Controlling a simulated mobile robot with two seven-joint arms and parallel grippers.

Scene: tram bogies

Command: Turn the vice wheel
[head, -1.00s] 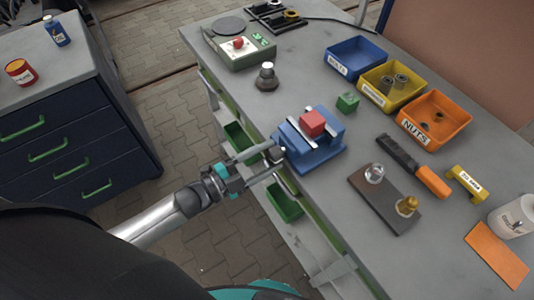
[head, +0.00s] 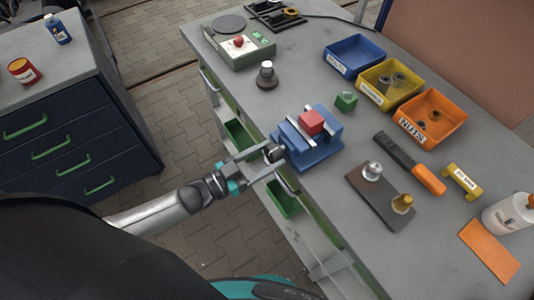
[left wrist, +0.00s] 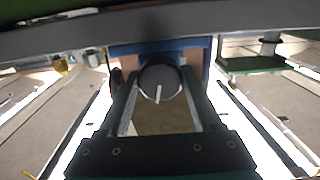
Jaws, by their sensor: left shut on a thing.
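The blue vice (head: 316,150) stands at the near edge of the grey workbench, with a red block (head: 312,122) between its jaws. Its dark round wheel (head: 273,153) faces my left arm, off the bench edge. In the left wrist view the wheel (left wrist: 160,82) is a grey disc with a white mark pointing down and slightly left. My left gripper (head: 270,160) reaches in from the left and is shut on the wheel, one finger on each side; in the left wrist view the fingers (left wrist: 160,88) flank it. My right gripper is not in view.
Blue (head: 355,57), yellow (head: 391,84) and orange (head: 431,119) bins stand at the back of the workbench (head: 300,222). A green cube (head: 346,101) lies behind the vice. A dark plate (head: 379,196) with two knobs lies to its right. A drawer cabinet (head: 70,120) stands left across open floor.

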